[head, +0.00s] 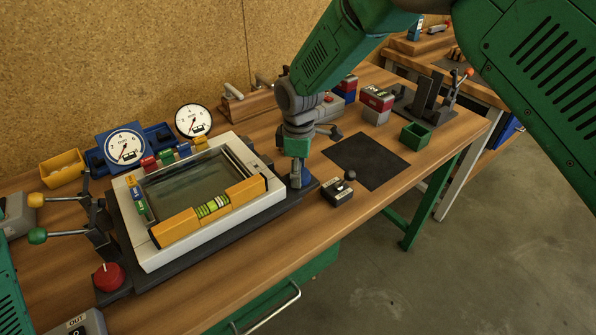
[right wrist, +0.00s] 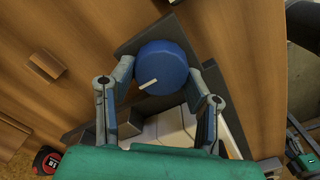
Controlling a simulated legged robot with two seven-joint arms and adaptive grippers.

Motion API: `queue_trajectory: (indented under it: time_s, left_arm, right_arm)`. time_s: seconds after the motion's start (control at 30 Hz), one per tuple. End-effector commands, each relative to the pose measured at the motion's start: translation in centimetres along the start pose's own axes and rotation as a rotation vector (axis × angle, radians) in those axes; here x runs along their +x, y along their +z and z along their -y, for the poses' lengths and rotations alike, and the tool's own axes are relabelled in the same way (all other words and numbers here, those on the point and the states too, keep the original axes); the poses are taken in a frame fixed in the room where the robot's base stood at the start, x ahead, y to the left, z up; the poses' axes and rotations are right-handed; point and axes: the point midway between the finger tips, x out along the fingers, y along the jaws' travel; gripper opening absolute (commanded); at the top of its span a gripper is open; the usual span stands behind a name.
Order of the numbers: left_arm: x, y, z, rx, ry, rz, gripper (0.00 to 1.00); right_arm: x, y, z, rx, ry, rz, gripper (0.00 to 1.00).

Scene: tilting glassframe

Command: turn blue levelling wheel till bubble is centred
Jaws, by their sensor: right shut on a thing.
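The white-rimmed glass frame (head: 153,252) sits on a dark base on the bench. A yellow spirit level (head: 180,228) with a green-yellow vial (head: 213,206) lies along its front rim; the bubble's exact place is too small to tell. A smaller level (head: 139,199) lies on the left rim. My right gripper (head: 297,180) points down at the frame's right corner. In the right wrist view the right gripper (right wrist: 158,82) has a finger on each side of the blue wheel (right wrist: 163,62), shut on it. The wheel bears a white mark. My left gripper is out of view.
A red knob (head: 108,277) stands at the base's front left corner. Levers with yellow and green balls (head: 38,236) stand at the left. A small dark block with a knob (head: 338,192) sits close right of my right gripper. A dark mat (head: 367,160) lies clear beyond it.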

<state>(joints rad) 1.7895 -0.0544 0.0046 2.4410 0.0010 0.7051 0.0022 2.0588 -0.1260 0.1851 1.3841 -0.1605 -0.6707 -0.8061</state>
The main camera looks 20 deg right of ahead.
Motion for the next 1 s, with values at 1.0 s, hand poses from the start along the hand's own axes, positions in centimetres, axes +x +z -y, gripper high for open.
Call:
queue_trajectory:
  time_s: [1.0]
  left_arm:
    - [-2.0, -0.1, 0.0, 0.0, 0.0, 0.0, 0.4]
  right_arm:
    - [0.5, 0.9, 0.2, 0.762, -0.005, 0.022, 0.14]
